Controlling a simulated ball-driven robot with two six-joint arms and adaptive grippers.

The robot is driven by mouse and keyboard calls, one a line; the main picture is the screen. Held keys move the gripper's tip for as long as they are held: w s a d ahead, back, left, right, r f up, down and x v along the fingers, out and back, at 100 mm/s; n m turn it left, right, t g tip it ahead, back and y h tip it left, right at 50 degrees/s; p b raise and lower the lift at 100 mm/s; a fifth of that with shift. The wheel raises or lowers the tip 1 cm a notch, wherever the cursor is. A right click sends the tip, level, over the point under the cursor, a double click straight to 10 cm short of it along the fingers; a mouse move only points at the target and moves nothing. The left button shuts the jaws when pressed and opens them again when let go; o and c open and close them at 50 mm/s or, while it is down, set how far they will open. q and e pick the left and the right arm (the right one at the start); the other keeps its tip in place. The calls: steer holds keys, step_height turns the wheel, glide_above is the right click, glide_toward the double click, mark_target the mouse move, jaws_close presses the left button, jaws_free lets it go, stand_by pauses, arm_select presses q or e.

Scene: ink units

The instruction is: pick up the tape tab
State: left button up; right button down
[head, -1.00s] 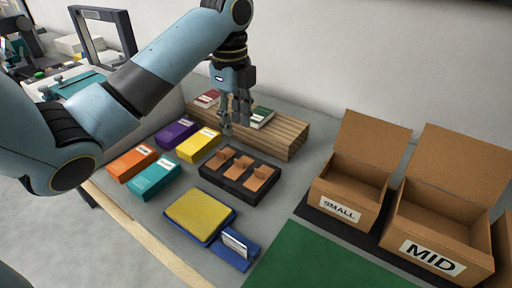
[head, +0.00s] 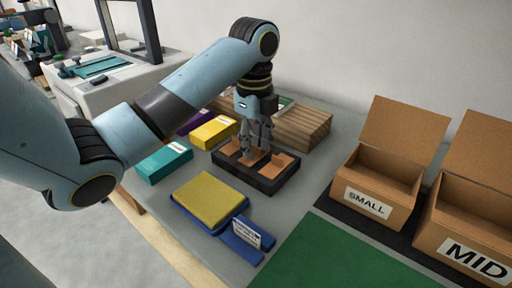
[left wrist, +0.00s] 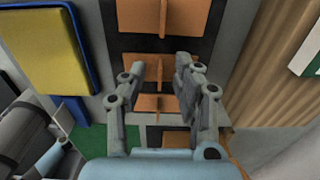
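A black tray (head: 262,186) holds three orange-brown tape tabs, each a flat piece with an upright fin. The right tab (head: 282,160) shows clearly in the head view; the others are partly behind my fingers. My left gripper (head: 258,152) points down just over the tray. In the left wrist view my left gripper (left wrist: 158,68) is open, its fingers apart on both sides of a tab (left wrist: 153,103). Another tab (left wrist: 150,14) lies farther up, clear of the fingers. I cannot tell whether the fingers touch any tab. My right gripper is not in view.
A yellow pad on a blue tray (head: 207,201) lies nearer. Teal (head: 163,162) and yellow boxes (head: 214,131) are left. A wooden block (head: 303,126) stands behind. Open cartons, SMALL (head: 370,190) and MID (head: 470,245), stand right beyond a green mat (head: 330,260).

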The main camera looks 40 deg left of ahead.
mark_target(259, 155)
arm_select(q)
steer(key=shift+f, duration=0.1)
steer(key=shift+c, duration=0.4)
jaws_close()
steer(key=shift+r, duration=0.6)
steer(key=r+p, duration=0.1)
steer(key=r, duration=0.1)
steer(key=d+r+p, duration=0.1)
steer(key=r+p, duration=0.1)
steer(key=shift+w+r, duration=0.1)
steer(key=shift+w, duration=0.1)
steer(key=w+d+r+p, duration=0.4)
steer(key=d+p, duration=0.3)
steer(key=d, duration=0.2)
steer(key=shift+d+r, duration=0.4)
steer(key=shift+r, duration=0.4)
